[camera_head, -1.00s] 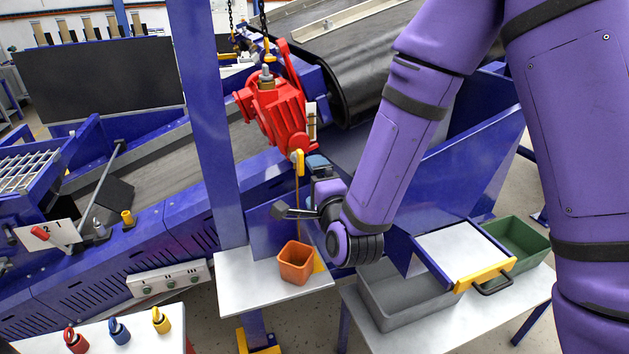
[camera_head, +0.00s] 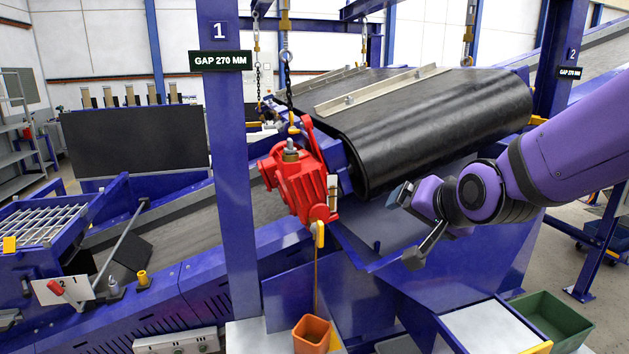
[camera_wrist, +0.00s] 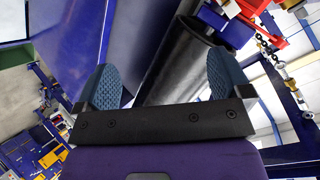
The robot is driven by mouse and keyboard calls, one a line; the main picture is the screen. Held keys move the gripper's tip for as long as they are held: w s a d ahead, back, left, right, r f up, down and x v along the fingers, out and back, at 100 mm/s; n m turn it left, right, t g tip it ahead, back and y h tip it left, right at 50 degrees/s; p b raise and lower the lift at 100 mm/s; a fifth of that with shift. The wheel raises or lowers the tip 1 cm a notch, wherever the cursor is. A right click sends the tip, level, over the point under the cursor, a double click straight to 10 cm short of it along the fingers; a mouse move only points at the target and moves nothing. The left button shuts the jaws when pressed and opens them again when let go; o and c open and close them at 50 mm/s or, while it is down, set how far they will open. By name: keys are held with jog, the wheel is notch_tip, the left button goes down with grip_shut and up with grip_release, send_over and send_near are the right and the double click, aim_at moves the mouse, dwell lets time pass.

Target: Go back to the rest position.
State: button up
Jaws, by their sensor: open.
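My gripper (camera_head: 402,225) is in the right half of the head view, raised in front of the black belt drum of the overband magnet. In the wrist view its two blue ribbed finger pads (camera_wrist: 165,85) stand wide apart with nothing between them. My purple arm reaches in from the right edge of the head view. The red gear motor (camera_head: 298,185) hangs to the left of my gripper, apart from it.
The black belt drum (camera_head: 440,120) is close behind my gripper. A blue post (camera_head: 232,200) stands at the left. An orange cup (camera_head: 312,336), a grey-topped box (camera_head: 488,330) and a green bin (camera_head: 552,322) are below. Open floor shows at the right.

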jog(key=s+d+r+n+g+h, duration=0.1)
jog(key=s+d+r+n+g, duration=0.1)
jog(key=s+d, duration=0.4)
jog(key=s+d+r+n+g+h, duration=0.1)
jog(key=s+d+r+n+g, duration=0.2)
jog(key=s, duration=1.1)
jog(key=d, duration=0.3)
jog(key=shift+s+r+h, duration=0.15)
jog(key=shift+s+h, duration=0.1)
jog(key=shift+h, duration=0.05)
